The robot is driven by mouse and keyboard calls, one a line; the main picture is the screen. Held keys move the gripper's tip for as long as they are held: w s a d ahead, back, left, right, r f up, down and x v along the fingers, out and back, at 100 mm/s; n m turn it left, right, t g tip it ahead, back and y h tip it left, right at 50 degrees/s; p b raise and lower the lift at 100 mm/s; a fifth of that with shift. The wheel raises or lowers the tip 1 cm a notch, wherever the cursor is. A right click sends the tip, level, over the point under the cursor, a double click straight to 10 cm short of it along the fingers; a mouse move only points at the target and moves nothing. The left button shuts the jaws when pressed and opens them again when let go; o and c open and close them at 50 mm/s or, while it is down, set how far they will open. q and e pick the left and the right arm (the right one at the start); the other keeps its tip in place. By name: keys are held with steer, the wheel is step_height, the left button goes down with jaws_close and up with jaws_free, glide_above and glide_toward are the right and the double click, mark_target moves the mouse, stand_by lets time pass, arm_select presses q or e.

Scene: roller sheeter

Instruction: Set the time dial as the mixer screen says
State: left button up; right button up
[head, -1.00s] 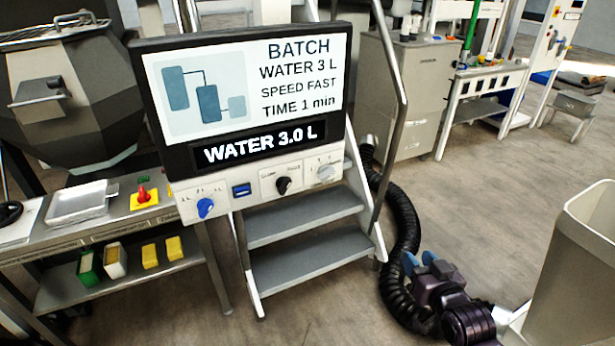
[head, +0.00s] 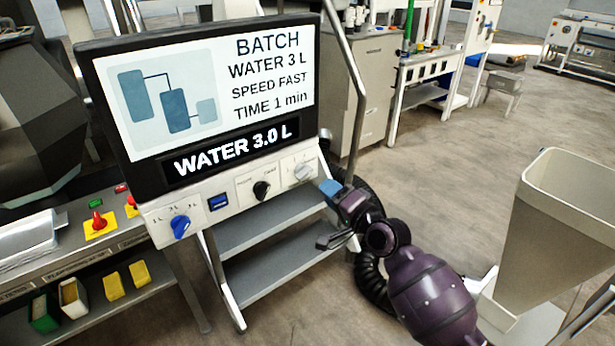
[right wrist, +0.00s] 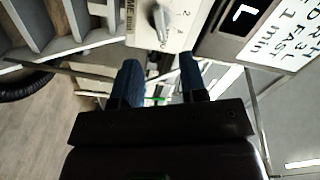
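The mixer screen (head: 215,90) reads BATCH, WATER 3 L, SPEED FAST, TIME 1 min, with WATER 3.0 L on a strip below. The grey-white time dial (head: 303,172) is at the right end of the panel under the screen. It also shows at the top of the right wrist view (right wrist: 160,22), but its exact setting is too small to tell. My right gripper (head: 330,188) is just right of and below the dial, apart from it. In the right wrist view its two blue fingers (right wrist: 158,72) are spread with nothing between them. My left gripper is out of view.
The panel also holds a blue knob (head: 180,226), a blue button (head: 219,202) and a black knob (head: 261,189). Grey steps (head: 270,270) stand below it, with a black hose (head: 372,285) beside them. A beige bin (head: 560,225) stands at right.

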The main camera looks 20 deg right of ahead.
mark_target(307, 175)
steer(key=x, duration=0.8)
steer(key=shift+w, duration=0.2)
jaws_close()
